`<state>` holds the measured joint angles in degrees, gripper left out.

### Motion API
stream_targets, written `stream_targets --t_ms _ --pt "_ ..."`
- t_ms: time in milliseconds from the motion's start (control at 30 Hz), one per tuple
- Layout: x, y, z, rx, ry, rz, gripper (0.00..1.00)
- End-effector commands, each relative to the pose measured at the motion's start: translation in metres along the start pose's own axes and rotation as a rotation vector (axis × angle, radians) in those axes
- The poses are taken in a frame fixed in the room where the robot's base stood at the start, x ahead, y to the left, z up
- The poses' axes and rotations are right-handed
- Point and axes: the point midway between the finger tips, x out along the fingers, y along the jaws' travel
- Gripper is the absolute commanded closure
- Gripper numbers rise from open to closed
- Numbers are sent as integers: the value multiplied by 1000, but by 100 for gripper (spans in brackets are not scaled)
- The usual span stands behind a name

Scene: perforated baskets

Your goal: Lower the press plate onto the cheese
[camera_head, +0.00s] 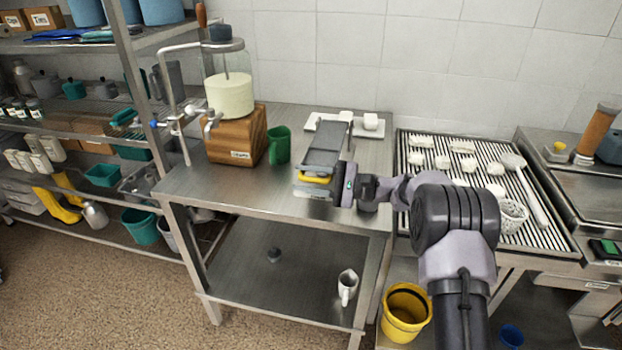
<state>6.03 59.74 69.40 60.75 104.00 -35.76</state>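A green mug (279,145) stands between the press and my gripper. A white board (322,126) with small white pieces lies behind my gripper. A slatted drain tray (412,184) with white pieces and a basket (511,216) is at right. The table's front left is clear.

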Motion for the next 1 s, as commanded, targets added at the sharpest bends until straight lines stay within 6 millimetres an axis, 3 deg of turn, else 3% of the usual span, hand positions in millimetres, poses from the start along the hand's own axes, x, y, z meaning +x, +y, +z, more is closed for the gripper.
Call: stream_targets --t_ms 167,700,833,1000 --pt "-22 -3 1 1 3 -2 64" --pt "-148 -3 1 1 4 -3 64" --pt "-167 -1 0 1 2 -2 64" --pt "-175 0 0 1 1 -1 64"
